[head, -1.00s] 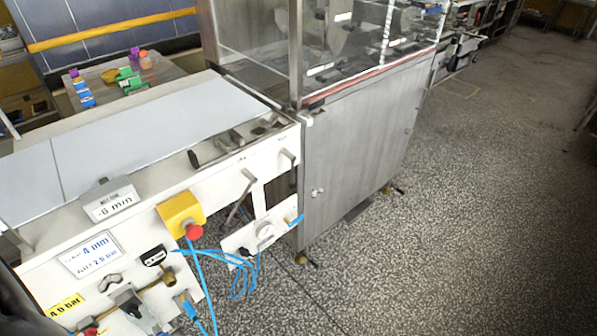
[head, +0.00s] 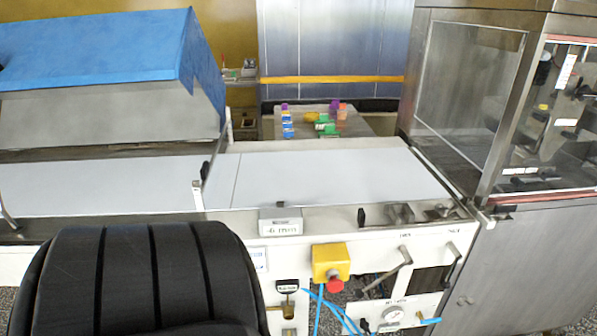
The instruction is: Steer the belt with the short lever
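The white belt (head: 330,178) runs across the machine, with a thin dark line across it. On the white front panel below its right end are two grey levers. The long lever (head: 390,273) slants down to the left. The short lever (head: 454,251) sits to its right, close to the steel cabinet. Small labels stand above both levers, too small to read surely. Neither of my grippers is in view, and nothing is seen touching the levers.
A yellow box with a red button (head: 331,263), a grey display (head: 281,221) and blue hoses (head: 333,310) are on the front. The glazed steel cabinet (head: 530,260) closes off the right. A blue cover (head: 100,50) stands at left. A black ribbed shape hides the lower left.

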